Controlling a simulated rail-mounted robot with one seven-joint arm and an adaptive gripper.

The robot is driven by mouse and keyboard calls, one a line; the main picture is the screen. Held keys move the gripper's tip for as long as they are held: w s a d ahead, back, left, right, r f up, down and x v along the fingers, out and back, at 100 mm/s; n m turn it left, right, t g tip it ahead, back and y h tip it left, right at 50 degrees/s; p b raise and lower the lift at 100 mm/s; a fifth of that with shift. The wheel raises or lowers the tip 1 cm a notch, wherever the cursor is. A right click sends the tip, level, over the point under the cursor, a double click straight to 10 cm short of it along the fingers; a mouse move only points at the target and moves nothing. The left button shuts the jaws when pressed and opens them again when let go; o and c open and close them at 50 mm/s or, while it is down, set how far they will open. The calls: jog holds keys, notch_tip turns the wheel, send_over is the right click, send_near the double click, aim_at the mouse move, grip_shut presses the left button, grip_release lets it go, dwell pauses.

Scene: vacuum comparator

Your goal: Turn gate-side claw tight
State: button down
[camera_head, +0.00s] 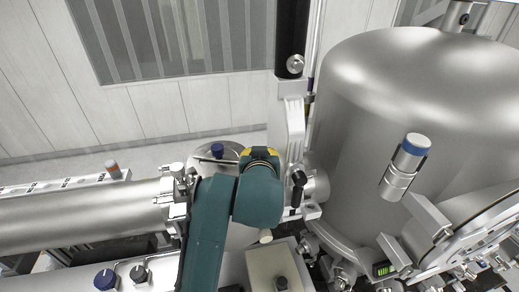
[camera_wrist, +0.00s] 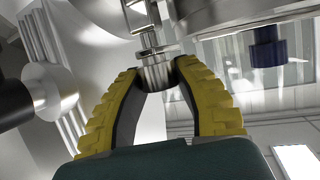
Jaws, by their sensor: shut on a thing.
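In the wrist view my gripper (camera_wrist: 157,72) has its two yellow-and-black fingers closed on the sides of a small metal cylinder (camera_wrist: 156,78). This cylinder is the end of a bright stepped metal part, which I take to be the gate-side claw; its upper end runs out of the picture. In the head view only the yellow-and-black top of my gripper (camera_head: 260,154) shows, beside the upright gate valve body (camera_head: 292,125). My teal arm hides the fingertips and the held claw there.
A large steel chamber (camera_head: 375,90) stands on the right, with a blue-capped gauge (camera_head: 407,165). A black handle (camera_head: 297,188) sits close to my gripper's right. A horizontal steel tube (camera_head: 85,215) lies on the left. A dark blue knob (camera_wrist: 266,48) shows at the wrist view's upper right.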

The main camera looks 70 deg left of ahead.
jog(key=shift+f+n+g+y+p, duration=0.1)
jog(key=shift+n+g+y+p, duration=0.3)
jog(key=shift+n+g, duration=1.15)
jog(key=shift+g, duration=0.25)
jog(key=c, duration=0.7)
grip_release()
jog(key=v, duration=1.2)
